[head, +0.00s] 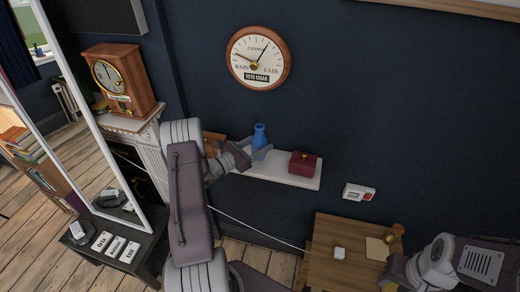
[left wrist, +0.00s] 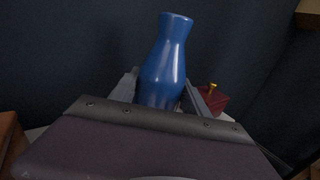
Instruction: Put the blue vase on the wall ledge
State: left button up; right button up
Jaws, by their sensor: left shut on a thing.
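The blue vase (head: 260,135) is upright at the white wall ledge (head: 301,181), toward its left part. My left gripper (head: 262,153) is shut on the vase around its lower body. In the left wrist view the vase (left wrist: 166,75) stands up between the two fingers. Its base is hidden, so I cannot tell whether it touches the ledge or hangs just above it. My right arm shows at the lower right of the head view, but its fingertips are not visible.
A dark red box (head: 303,169) sits on the ledge to the right of the vase, and a brown object (head: 214,144) stands at its left end. A round barometer (head: 258,57) hangs above. A wooden desk (head: 335,262) stands below. A wooden clock (head: 118,79) is on the mantel at left.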

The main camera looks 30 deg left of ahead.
pick_arm(q)
notch_tip(320, 180, down, 3)
jog(key=shift+w+d+r+p, duration=0.1)
jog(key=shift+w+p, duration=0.05)
jog(key=shift+p, duration=0.2)
jog(key=shift+w+f, duration=0.2)
jog(key=shift+f, duration=0.15)
jog(key=shift+s, duration=0.15)
jog(key=o, duration=1.7)
jog(key=shift+s, duration=0.1)
jog(key=shift+c, duration=0.2)
jog(key=shift+f, duration=0.1)
